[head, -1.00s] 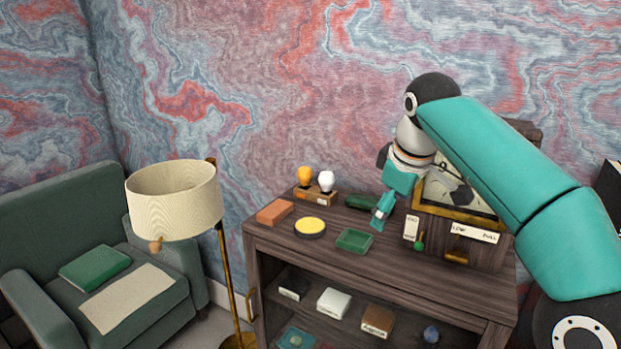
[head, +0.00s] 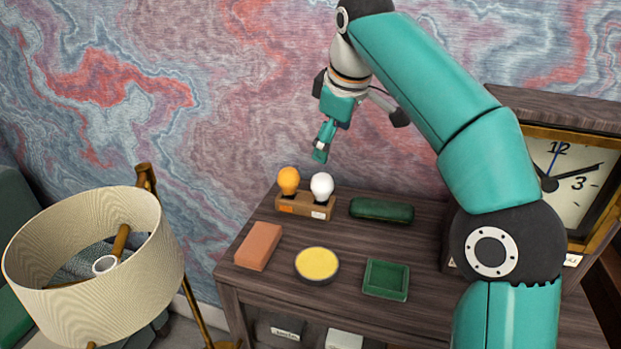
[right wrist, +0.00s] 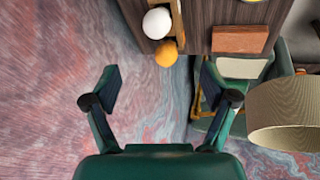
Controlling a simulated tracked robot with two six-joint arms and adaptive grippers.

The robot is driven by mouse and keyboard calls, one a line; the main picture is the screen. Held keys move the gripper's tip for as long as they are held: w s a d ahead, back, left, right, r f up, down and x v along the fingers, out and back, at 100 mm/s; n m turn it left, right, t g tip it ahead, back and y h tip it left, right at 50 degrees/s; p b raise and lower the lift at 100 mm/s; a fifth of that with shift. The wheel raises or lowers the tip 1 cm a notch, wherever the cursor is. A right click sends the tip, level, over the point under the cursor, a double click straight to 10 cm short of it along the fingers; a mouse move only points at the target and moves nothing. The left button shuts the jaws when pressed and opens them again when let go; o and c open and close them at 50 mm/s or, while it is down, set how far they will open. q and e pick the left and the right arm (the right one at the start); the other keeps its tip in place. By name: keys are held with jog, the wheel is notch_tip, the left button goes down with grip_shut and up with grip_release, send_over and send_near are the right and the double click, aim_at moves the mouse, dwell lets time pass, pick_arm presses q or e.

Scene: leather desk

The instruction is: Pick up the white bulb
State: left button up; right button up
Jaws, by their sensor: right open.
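The white bulb (head: 322,186) stands upright in a small wooden holder (head: 304,206) at the back of the desk top, to the right of an orange bulb (head: 288,180). In the right wrist view the white bulb (right wrist: 157,23) is near the top, beside the orange bulb (right wrist: 166,53). My right gripper (head: 320,152) hangs above and just behind the bulbs in the head view, apart from them. In the right wrist view its fingers (right wrist: 163,88) are spread wide with nothing between them. My left gripper is not in view.
A terracotta block (head: 258,246), a yellow round tin (head: 317,264), a green tray (head: 386,279) and a dark green case (head: 381,210) lie around the holder. A clock (head: 568,180) stands at the right. A lampshade (head: 95,270) rises at the left.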

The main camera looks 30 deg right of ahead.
aim_at(324, 178)
jog(key=b+x, duration=0.2)
jog(key=x, duration=0.8)
jog(key=shift+w+f, duration=0.2)
jog(key=shift+w, duration=0.05)
jog(key=shift+d+f, duration=0.2)
jog(key=shift+f, duration=0.4)
jog(key=shift+d+x, duration=0.1)
jog(key=shift+x, duration=1.1)
jog(key=shift+d+x, duration=0.15)
jog(key=shift+x, duration=1.1)
jog(key=shift+r, duration=0.1)
jog(key=c, duration=1.2)
